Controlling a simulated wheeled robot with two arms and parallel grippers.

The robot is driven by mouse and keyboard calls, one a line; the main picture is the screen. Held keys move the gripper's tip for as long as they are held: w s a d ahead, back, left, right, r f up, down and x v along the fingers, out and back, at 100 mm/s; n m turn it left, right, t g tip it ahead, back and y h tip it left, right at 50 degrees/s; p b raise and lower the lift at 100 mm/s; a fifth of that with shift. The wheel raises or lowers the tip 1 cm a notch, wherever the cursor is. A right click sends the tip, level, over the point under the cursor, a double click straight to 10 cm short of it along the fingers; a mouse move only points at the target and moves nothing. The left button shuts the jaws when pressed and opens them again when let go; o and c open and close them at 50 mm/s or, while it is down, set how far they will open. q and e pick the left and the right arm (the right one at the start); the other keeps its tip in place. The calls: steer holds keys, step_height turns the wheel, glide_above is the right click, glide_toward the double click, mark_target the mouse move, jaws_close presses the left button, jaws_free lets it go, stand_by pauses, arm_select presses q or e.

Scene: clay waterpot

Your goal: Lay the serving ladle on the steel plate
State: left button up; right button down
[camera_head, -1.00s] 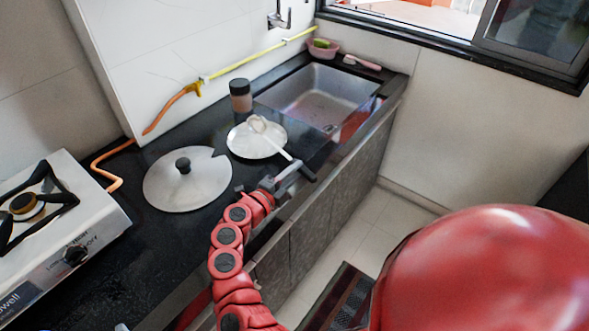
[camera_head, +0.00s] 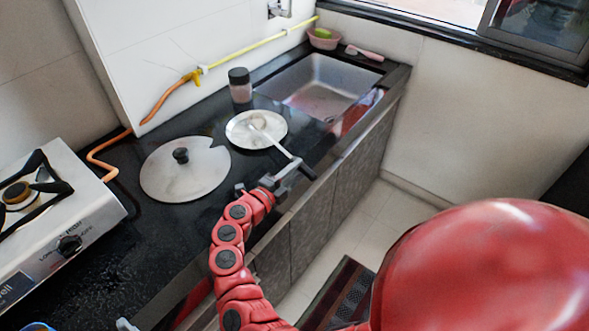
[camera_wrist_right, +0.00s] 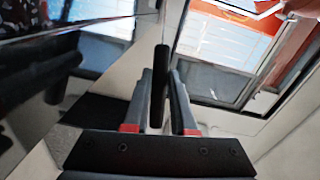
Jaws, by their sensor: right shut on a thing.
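The serving ladle (camera_head: 273,140) is pale, with its bowl end over the middle of the steel plate (camera_head: 236,139). I cannot tell whether the bowl touches the plate. Its handle slants down toward the front edge of the counter. My right gripper (camera_head: 286,174) is shut on the handle, low over the counter beside the plate's near right side. In the right wrist view the dark handle end (camera_wrist_right: 160,90) stands between my two grey fingers (camera_wrist_right: 161,86).
A steel lid (camera_head: 160,178) with a black knob lies left of the plate. A dark-capped jar (camera_head: 240,88) stands behind the plate. The sink (camera_head: 322,84) is to the right, and a gas stove (camera_head: 75,205) is at the far left.

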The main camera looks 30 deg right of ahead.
steer(key=shift+f+b, duration=0.6)
steer(key=shift+f, duration=0.2)
steer(key=c, duration=0.7)
jaws_free()
steer(key=shift+c, duration=0.2)
steer(key=o, duration=0.7)
steer(key=shift+o, duration=0.2)
steer(key=shift+a, duration=0.2)
